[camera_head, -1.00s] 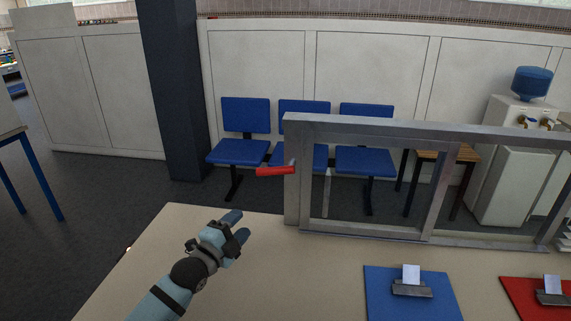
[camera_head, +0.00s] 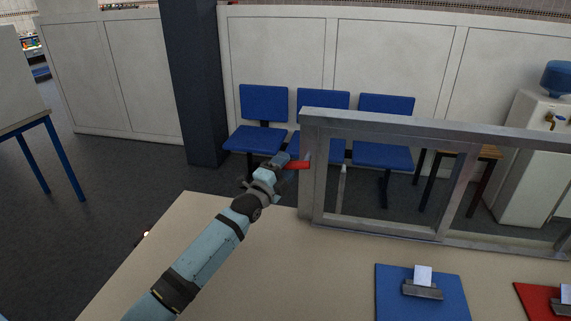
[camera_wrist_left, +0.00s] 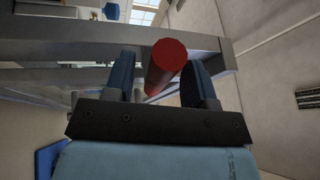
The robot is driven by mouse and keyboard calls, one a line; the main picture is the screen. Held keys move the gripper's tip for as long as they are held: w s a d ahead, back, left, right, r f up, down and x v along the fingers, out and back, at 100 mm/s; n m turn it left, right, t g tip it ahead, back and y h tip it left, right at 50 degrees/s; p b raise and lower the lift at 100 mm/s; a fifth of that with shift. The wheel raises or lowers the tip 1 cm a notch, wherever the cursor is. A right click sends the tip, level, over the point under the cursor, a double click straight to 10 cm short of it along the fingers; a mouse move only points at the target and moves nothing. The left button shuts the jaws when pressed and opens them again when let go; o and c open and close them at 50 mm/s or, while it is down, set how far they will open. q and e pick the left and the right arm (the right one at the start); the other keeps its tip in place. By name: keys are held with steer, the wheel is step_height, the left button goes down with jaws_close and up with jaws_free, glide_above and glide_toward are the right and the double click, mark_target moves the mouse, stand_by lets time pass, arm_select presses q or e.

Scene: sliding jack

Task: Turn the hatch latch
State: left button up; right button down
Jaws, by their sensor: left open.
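The red latch handle (camera_head: 297,165) sticks out to the left from the left post of the grey metal hatch frame (camera_head: 309,190). My left gripper (camera_head: 279,162) is at the free end of the handle, and its fingers hide part of that end. In the left wrist view the round end of the red handle (camera_wrist_left: 168,58) shows between the two blue fingers of my left gripper (camera_wrist_left: 160,80). The fingers are open, one on each side of the handle. The right gripper is in neither view.
The hatch frame stands on a beige counter (camera_head: 300,255). A blue clipboard (camera_head: 395,300) and a red clipboard (camera_head: 532,300) lie on the counter at the front right. Blue chairs (camera_head: 263,103) and a water cooler (camera_head: 525,170) stand behind the frame.

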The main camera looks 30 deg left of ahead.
arm_select(q)
steer(key=shift+w, duration=0.4)
jaws_close()
